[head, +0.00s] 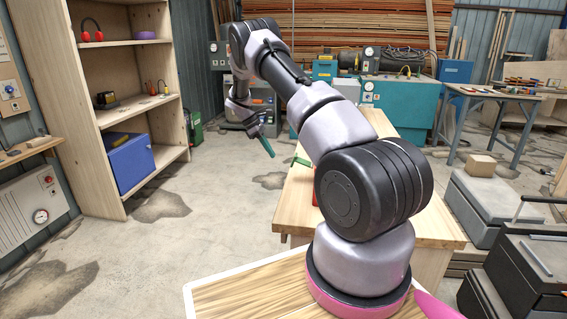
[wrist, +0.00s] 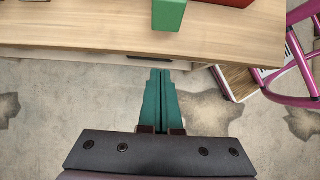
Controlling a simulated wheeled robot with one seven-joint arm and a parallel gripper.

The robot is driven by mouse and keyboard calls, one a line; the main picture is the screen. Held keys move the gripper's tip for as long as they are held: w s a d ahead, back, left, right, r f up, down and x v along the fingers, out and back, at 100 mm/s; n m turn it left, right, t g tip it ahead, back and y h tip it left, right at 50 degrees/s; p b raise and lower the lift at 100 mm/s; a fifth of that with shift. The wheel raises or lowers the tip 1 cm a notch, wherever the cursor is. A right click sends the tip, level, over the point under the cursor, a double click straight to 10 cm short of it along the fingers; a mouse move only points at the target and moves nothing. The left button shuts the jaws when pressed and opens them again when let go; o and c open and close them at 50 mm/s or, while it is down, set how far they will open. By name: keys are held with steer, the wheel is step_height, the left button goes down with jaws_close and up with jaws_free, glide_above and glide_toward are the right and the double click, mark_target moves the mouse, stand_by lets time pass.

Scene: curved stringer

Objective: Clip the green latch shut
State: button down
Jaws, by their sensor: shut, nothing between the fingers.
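A green piece (head: 302,161), which looks like the latch, stands out from the left side of a red object on the wooden workbench. The red object (head: 315,198) is mostly hidden behind my arm in the head view. In the wrist view the green piece (wrist: 168,14) shows as a block at the top edge, beside a sliver of red (wrist: 235,2). My gripper (head: 271,155) has teal fingers and hangs in the air left of the bench. In the wrist view its fingers (wrist: 160,72) are together and empty, pointing toward the bench edge, apart from the green piece.
The workbench (head: 430,227) has bare wood at its front. A wooden shelf (head: 112,165) with a blue box (head: 130,162) stands at the left. Open concrete floor lies between shelf and bench. A pink-framed chair-like object (wrist: 297,60) is at the wrist view's right.

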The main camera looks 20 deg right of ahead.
steer(key=x, duration=1)
steer(key=shift+s+d, duration=0.1)
steer(key=shift+s, duration=0.1)
step_height(320, 180, up, 4)
glide_above(288, 178)
steer(key=shift+w+a, duration=0.15)
steer(key=shift+a, duration=0.1)
